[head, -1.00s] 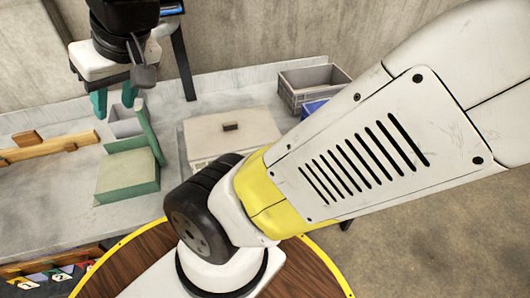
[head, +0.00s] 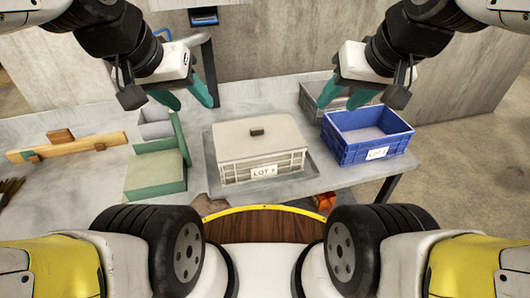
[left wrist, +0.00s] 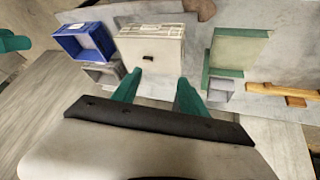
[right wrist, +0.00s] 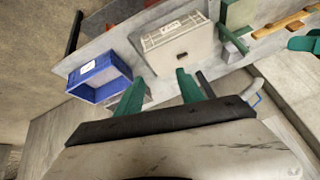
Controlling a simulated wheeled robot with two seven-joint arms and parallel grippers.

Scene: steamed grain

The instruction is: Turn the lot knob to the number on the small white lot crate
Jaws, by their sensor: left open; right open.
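A small white lidded crate (head: 258,160) sits on the grey table in the middle of the head view. Its front label reads LOT with a digit that looks like 3 but is too small to be sure. The crate also shows in the left wrist view (left wrist: 150,52) and the right wrist view (right wrist: 180,45). I do not make out the lot knob in any current view. My left gripper (head: 187,98) is open and empty above the table, behind and left of the white crate. My right gripper (head: 346,97) is open and empty near the grey crate.
A blue crate (head: 366,136) with a LOT label stands right of the white crate, with a grey crate (head: 318,101) behind it. A green block-shaped fixture (head: 155,173) and wooden bar (head: 70,146) lie left. A concrete wall (head: 280,40) stands behind.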

